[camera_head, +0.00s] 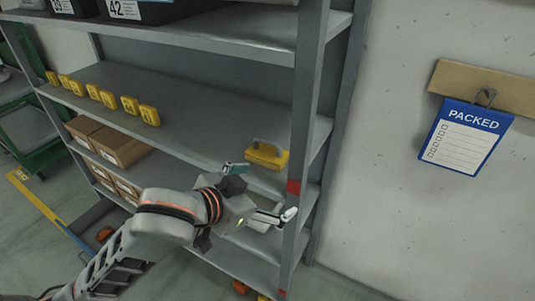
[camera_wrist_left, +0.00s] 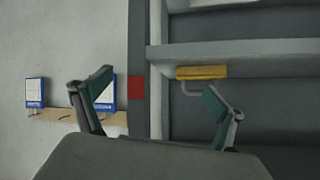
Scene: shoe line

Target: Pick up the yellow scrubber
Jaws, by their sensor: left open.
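The yellow scrubber (camera_head: 266,157) has a block body and a grey loop handle. It sits at the right end of the middle shelf, near the shelf's upright post. In the left wrist view the scrubber (camera_wrist_left: 202,72) shows beyond the right finger, with its handle hanging below the body in the picture. My left gripper (camera_head: 262,191) is open and empty in front of the shelf edge, close to the scrubber. In the left wrist view the gripper's fingers (camera_wrist_left: 158,85) are wide apart, with the post between them. My right gripper is not in view.
A grey shelf post (camera_head: 301,120) with a red mark stands just right of the scrubber. Several yellow blocks (camera_head: 108,99) line the shelf's left part; the shelf between is bare. Cardboard boxes (camera_head: 118,147) are below. A blue "PACKED" sign (camera_head: 465,137) hangs on the wall.

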